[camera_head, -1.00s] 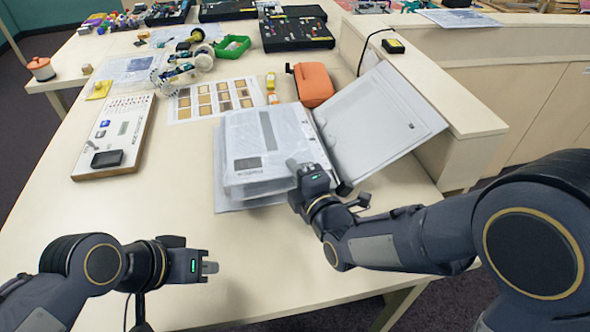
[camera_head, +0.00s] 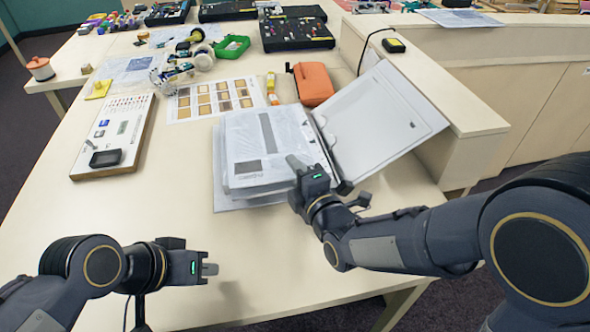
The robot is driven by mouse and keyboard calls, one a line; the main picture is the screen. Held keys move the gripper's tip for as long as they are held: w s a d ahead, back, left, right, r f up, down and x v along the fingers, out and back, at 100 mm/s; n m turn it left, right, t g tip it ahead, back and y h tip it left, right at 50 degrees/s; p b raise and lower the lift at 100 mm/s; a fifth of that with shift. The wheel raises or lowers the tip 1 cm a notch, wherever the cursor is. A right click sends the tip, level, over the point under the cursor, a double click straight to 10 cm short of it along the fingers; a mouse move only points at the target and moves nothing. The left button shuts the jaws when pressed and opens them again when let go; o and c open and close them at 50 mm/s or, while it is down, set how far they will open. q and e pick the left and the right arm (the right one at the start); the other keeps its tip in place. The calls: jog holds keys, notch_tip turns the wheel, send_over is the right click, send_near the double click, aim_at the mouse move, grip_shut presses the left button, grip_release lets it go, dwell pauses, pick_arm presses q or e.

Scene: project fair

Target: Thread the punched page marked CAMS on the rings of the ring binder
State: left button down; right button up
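The ring binder (camera_head: 372,123) lies open on the table, its grey-white cover leaning over to the right against the raised ledge. A stack of pages in clear sleeves (camera_head: 262,150) lies on its left side, the top one with a grey bar and a dark block. I cannot make out the CAMS marking or the rings. My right gripper (camera_head: 299,168) is at the lower right edge of the stack, close to the binder's spine; its fingers look together, but whether they grip a page is unclear. My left gripper (camera_head: 212,269) is over the bare front table, holding nothing visible, finger gap not discernible.
An orange pouch (camera_head: 313,84) lies just behind the binder. A sheet of brown squares (camera_head: 216,97) and a white panel board (camera_head: 115,135) lie to the left. The front left table is clear.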

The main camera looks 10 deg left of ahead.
jog(key=shift+o, duration=0.4)
